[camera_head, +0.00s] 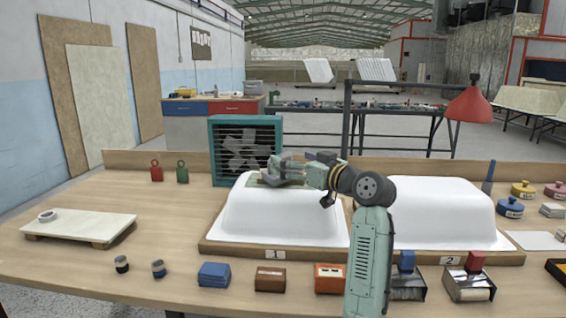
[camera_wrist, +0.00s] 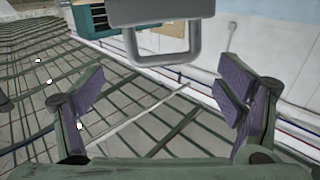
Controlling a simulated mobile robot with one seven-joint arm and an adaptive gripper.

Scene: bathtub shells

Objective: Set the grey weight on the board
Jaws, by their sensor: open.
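The grey weight (camera_wrist: 160,12) is a block with a loop handle (camera_wrist: 165,58) at the top of the wrist view. My gripper (camera_wrist: 162,90) is open and empty there, its purple-padded fingers spread, and the handle is above the gap between them, apart from both. In the head view, my gripper (camera_head: 302,170) is over the white shell marked 1. A small grey shape (camera_head: 280,168), likely the weight, shows at its left end above a thin greenish-grey board (camera_head: 258,182) on the shell's top. I cannot tell whether weight and board touch.
The white shell 1 (camera_head: 270,220) and shell 2 (camera_head: 440,215) stand side by side on the workbench. A teal fan (camera_head: 245,145) is behind shell 1. A pale slab (camera_head: 90,228) with a ring on it lies at left. Small blocks and brushes line the front edge.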

